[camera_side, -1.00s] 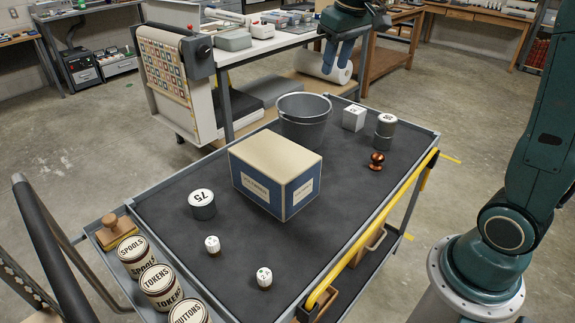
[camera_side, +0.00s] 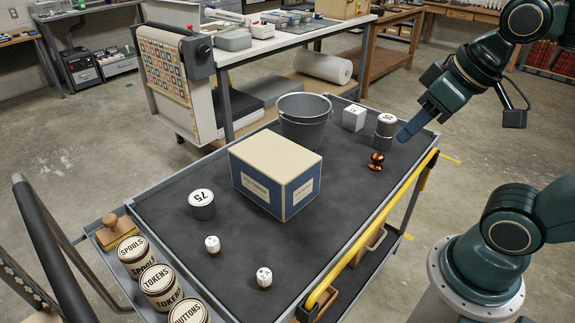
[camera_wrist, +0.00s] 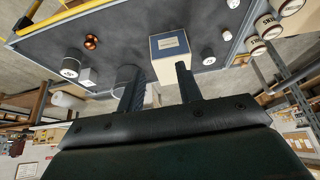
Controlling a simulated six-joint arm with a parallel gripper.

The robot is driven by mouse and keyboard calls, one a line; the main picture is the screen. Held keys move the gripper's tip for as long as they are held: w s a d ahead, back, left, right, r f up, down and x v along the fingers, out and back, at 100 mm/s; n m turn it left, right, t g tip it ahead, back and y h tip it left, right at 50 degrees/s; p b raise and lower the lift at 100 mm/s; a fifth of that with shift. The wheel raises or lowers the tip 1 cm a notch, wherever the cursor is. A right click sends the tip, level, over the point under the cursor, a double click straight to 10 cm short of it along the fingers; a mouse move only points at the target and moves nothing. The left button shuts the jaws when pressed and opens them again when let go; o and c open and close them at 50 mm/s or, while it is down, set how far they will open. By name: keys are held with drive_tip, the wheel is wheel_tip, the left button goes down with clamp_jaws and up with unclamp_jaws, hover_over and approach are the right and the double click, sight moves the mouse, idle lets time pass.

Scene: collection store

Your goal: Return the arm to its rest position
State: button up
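My gripper (camera_side: 404,134) is raised at the right of the side view, above the far right end of the cart and to the right of the grey cylinder. There its fingers overlap, so the gap does not show. In the wrist view my gripper (camera_wrist: 159,68) has its two dark fingers apart with nothing held between them.
The cart (camera_side: 165,178) carries a blue-and-cream box (camera_side: 275,172), a metal bucket (camera_side: 303,128), a white cube (camera_side: 354,117), a grey cylinder (camera_side: 385,131), a copper piece (camera_side: 376,161), a "75" tin (camera_side: 202,206) and two small white pieces. A yellow rail (camera_side: 375,233) edges its near side.

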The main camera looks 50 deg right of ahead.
drive_tip(key=shift+s+a+f, duration=0.1)
drive_tip(key=shift+s+f, duration=0.25)
drive_tip(key=shift+s, duration=0.15)
drive_tip(key=o, duration=0.4)
